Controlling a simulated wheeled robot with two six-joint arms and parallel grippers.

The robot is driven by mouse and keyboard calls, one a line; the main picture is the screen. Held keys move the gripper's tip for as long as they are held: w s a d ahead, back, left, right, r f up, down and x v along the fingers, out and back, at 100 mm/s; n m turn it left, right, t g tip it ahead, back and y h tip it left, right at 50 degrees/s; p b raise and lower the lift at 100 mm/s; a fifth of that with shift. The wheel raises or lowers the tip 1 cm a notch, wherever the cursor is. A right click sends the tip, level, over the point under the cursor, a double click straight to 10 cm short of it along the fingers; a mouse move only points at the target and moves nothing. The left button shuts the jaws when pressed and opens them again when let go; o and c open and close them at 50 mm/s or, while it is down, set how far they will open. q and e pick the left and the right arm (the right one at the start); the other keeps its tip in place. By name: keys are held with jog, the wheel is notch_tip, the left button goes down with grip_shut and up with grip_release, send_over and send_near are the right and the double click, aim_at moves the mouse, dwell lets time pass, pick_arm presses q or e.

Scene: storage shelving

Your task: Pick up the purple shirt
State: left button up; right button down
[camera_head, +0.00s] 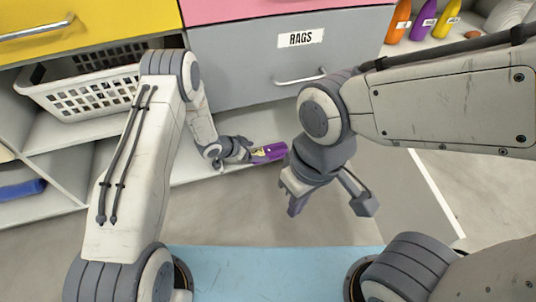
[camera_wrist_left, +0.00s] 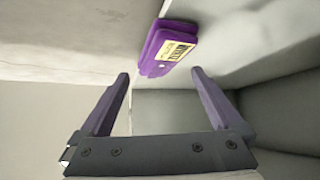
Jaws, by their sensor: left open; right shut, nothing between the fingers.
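The purple shirt (camera_head: 270,152) shows as a small, folded purple bundle with a yellow label. It lies on the low shelf below the grey RAGS drawer. In the left wrist view the shirt (camera_wrist_left: 168,45) is ahead of the fingertips, near a shelf edge. My left gripper (camera_head: 245,150) is just left of the shirt in the head view. Its fingers (camera_wrist_left: 160,73) are open and apart in the left wrist view, with the shirt beyond them, not clasped. My right gripper (camera_head: 327,198) hangs empty in front of the shelving, right of the shirt.
A white basket (camera_head: 90,97) stands in the left compartment, under a yellow drawer (camera_head: 90,25). The grey RAGS drawer (camera_head: 235,75) is above the shirt. A blue item (camera_head: 22,189) lies lower left. Orange (camera_head: 398,22), purple (camera_head: 424,20) and yellow (camera_head: 447,20) bottles stand at upper right.

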aim_at(268, 151)
pick_arm(q)
jog(key=b+x, duration=0.1)
jog(key=x, duration=0.1)
jog(key=shift+w+d+f, duration=0.15)
jog(key=shift+d+f, duration=0.05)
jog(key=shift+f, duration=0.05)
jog(key=b+x, duration=0.4)
jog(key=shift+w, duration=0.1)
jog(key=shift+w+d+f, duration=0.15)
jog(key=shift+w+d, duration=0.1)
jog(key=shift+w, duration=0.05)
pick_arm(e)
notch_tip(268, 151, down, 6)
pick_arm(q)
jog(key=c, duration=1.2)
